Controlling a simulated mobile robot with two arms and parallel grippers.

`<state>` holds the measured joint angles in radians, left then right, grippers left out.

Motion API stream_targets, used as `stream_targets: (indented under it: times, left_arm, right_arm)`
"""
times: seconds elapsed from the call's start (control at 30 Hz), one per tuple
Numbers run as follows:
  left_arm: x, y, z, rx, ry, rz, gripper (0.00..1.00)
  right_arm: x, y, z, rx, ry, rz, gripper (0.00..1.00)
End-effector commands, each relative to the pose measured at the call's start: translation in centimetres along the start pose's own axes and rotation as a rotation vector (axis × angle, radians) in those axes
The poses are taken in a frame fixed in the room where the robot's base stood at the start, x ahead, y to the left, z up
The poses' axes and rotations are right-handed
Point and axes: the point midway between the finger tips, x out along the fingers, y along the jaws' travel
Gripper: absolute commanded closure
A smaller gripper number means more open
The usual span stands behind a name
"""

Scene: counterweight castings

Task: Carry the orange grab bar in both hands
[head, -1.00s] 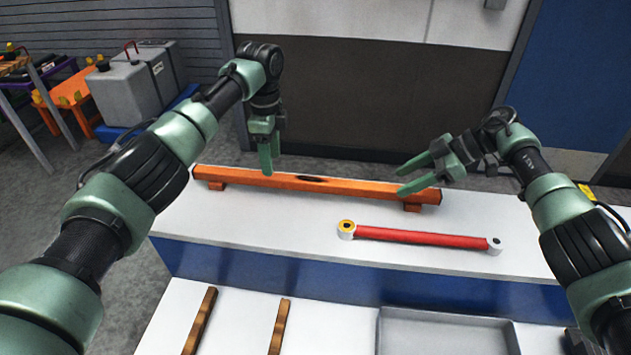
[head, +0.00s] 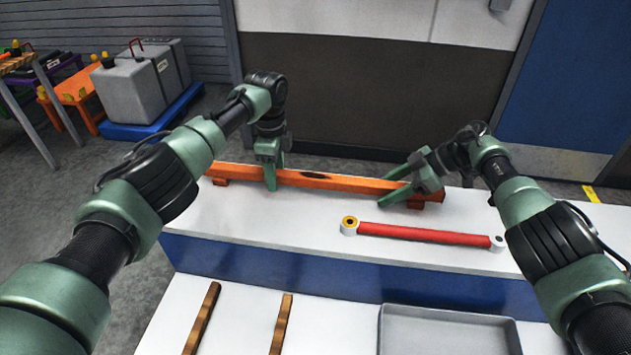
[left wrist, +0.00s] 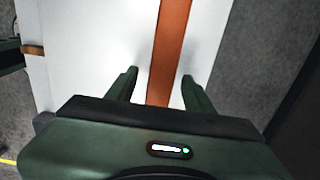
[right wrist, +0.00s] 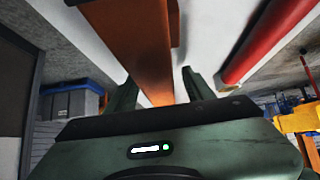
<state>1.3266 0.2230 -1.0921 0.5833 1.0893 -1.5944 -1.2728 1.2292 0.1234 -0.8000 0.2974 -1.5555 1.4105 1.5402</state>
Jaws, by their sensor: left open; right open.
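The orange grab bar (head: 330,180) lies along the back of the white ledge, raised on small feet near its ends. My left gripper (head: 272,182) is open and points down over the bar's left part, with a finger on each side of it. In the left wrist view the bar (left wrist: 170,50) runs between the two open fingers (left wrist: 157,90). My right gripper (head: 398,190) is open at the bar's right end. In the right wrist view the bar (right wrist: 135,45) passes between its open fingers (right wrist: 158,92). I cannot tell whether any finger touches the bar.
A red rod (head: 425,234) with white ends lies on the ledge in front of the bar. A grey tray (head: 450,332) and two brown strips (head: 203,318) are on the lower surface. A dark wall panel (head: 340,90) stands behind. Grey tanks (head: 140,90) stand at the back left.

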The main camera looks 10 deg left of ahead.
Motion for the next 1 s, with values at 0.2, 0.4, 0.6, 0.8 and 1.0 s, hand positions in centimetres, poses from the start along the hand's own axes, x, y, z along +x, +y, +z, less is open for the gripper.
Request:
stream_targets:
  times: [0.2, 0.4, 0.6, 0.8, 1.0]
  left_arm:
    - [0.68, 0.01, 0.0, 0.0, 0.0, 0.0, 0.47]
    - [0.66, 0.01, -0.01, 0.0, 0.0, 0.0, 0.53]
    - [0.64, 0.01, -0.02, 0.0, 0.0, 0.0, 1.0]
    - [0.63, 0.01, -0.01, 0.0, 0.0, 0.0, 1.0]
    - [0.62, 0.01, -0.01, 0.0, 0.0, 0.0, 1.0]
  right_arm:
    - [0.64, -0.03, 0.02, -0.001, -0.001, 0.0, 0.47]
    - [0.62, -0.03, 0.03, -0.001, -0.001, 0.0, 0.53]
    - [0.61, -0.03, 0.04, -0.001, -0.001, 0.0, 1.0]
    - [0.61, -0.03, 0.05, -0.001, -0.001, 0.0, 1.0]
    - [0.6, -0.03, 0.06, -0.001, -0.001, 0.0, 1.0]
